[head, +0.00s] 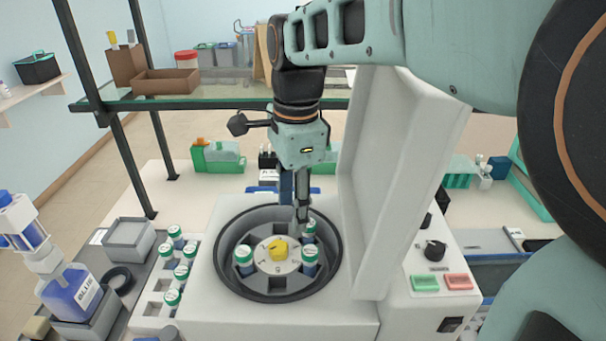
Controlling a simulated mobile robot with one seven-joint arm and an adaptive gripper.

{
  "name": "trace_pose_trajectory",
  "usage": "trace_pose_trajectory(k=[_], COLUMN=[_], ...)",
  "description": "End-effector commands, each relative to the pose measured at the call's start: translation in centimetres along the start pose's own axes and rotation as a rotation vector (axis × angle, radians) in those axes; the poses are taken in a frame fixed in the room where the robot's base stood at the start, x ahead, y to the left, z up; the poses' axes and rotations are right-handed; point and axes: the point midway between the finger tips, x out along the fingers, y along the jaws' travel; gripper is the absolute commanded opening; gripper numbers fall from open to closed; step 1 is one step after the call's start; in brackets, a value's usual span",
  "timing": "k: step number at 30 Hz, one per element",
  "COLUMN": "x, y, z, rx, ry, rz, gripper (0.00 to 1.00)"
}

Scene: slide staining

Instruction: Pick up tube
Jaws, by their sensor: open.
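Tubes with white-and-green caps stand in the round well of a centrifuge (222,302), around a yellow central knob (278,248). One tube is at the front left (244,262), one at the front right (310,262), and one at the back right (310,232). My gripper (301,222) points down into the well, open, with its fingers at the back-right tube and partly covering it. I cannot tell whether the fingers touch that tube.
The centrifuge's white lid (372,190) stands open just right of my gripper. A rack (155,298) with several capped tubes is at the left, beside a blue-liquid bottle (72,292) and a grey box (129,240). A glass shelf (190,103) crosses behind my arm.

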Motion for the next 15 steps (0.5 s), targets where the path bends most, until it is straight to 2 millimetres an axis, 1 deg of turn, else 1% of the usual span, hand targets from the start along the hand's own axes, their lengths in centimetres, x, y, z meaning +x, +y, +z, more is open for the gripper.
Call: trace_pose_trajectory(k=[1,4,12,15], x=[-0.1,0.3,4.3,5.3], y=[1.1,2.2,2.6,2.6], z=[-1.1,-2.3,-2.6,-2.6], rx=[0.046,0.100,0.108,0.108], ry=[0.016,0.035,0.038,0.038], rz=[0.022,0.046,0.052,0.050], gripper=[0.45,0.45,0.45,0.45])
